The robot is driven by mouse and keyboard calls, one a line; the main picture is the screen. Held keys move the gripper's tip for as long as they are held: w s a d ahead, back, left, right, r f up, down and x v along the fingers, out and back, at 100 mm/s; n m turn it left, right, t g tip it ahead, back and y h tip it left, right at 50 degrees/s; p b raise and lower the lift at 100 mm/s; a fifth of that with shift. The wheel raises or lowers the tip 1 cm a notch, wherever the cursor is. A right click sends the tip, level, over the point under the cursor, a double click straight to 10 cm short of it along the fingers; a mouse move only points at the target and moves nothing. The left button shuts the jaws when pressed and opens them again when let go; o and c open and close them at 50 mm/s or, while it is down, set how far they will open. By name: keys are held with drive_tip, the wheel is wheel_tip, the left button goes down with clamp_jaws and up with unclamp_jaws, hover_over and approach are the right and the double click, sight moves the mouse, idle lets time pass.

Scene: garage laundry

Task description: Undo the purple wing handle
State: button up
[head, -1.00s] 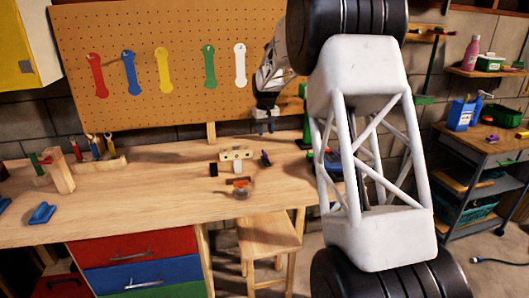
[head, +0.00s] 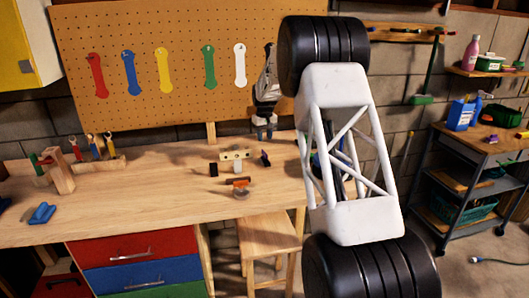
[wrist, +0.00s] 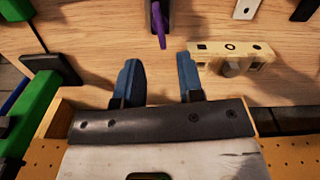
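The purple wing handle (head: 265,158) sits on a small dark mount on the workbench, right of the beige block. In the wrist view the purple handle (wrist: 160,24) is at the top centre, its narrow purple end pointing toward the gap between my fingers. My gripper (wrist: 159,75) is open and empty, with its two blue fingers apart. The handle is beyond the fingertips and not between them. In the head view my gripper (head: 264,131) is over the back of the bench, behind the handle.
A beige block (wrist: 236,52) with a round knob stands close beside one finger. A green and black tool (wrist: 38,100) is at the left of the wrist view. An orange-topped fixture (head: 238,182) sits nearer the bench front.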

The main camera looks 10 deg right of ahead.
sight(264, 152)
drive_tip(key=shift+f, duration=3.85)
clamp_jaws()
